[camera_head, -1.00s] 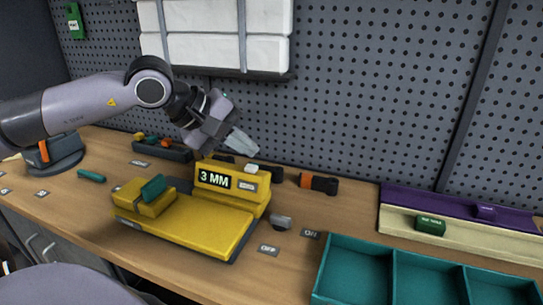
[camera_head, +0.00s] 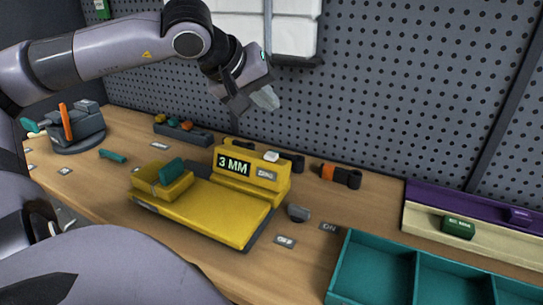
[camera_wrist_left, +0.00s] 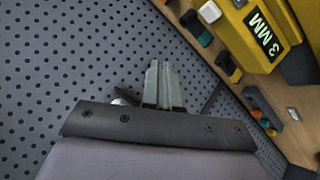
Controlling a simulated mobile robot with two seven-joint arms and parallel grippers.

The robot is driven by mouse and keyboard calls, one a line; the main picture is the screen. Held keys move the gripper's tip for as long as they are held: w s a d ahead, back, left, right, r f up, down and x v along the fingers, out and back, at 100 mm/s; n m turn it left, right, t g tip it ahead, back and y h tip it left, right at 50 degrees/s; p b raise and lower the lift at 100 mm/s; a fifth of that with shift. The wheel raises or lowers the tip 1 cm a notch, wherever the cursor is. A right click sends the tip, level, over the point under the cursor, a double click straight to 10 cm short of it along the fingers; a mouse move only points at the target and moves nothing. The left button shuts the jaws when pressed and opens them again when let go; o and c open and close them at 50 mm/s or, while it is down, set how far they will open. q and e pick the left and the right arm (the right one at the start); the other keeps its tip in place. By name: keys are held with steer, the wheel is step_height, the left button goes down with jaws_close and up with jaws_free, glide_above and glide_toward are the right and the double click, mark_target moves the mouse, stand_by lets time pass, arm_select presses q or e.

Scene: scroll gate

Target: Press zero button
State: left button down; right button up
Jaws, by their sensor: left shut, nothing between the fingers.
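A yellow gauge (camera_head: 225,200) with a display reading 3 MM stands on the wooden bench. A small white button (camera_head: 271,156) sits on top of its raised block, above a small grey label too blurred to read surely. The white button also shows at the top of the left wrist view (camera_wrist_left: 210,11). My left gripper (camera_head: 266,97) is above and slightly behind the button, clear of it. Its pale fingers are closed together and empty, as the left wrist view also shows (camera_wrist_left: 161,82). My right gripper is not in view.
A grey pegboard (camera_head: 385,100) rises close behind the gauge. An orange and black tool (camera_head: 340,176) lies to its right, and a teal divided tray (camera_head: 375,270) is at the front right. A dark rack (camera_head: 183,131) stands behind left. A grey knob (camera_head: 298,212) sits beside the gauge.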

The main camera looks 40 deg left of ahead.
arm_select(q)
steer(key=b, duration=0.5)
glide_above(267, 156)
step_height(267, 156, down, 7)
steer(key=shift+f, duration=0.1)
steer(key=shift+f+b, duration=0.25)
steer(key=shift+b, duration=0.1)
steer(key=shift+f, duration=0.1)
stand_by(0.7)
steer(key=shift+f, duration=0.1)
stand_by(0.5)
steer(key=shift+f+b, duration=0.35)
steer(key=shift+b, duration=0.35)
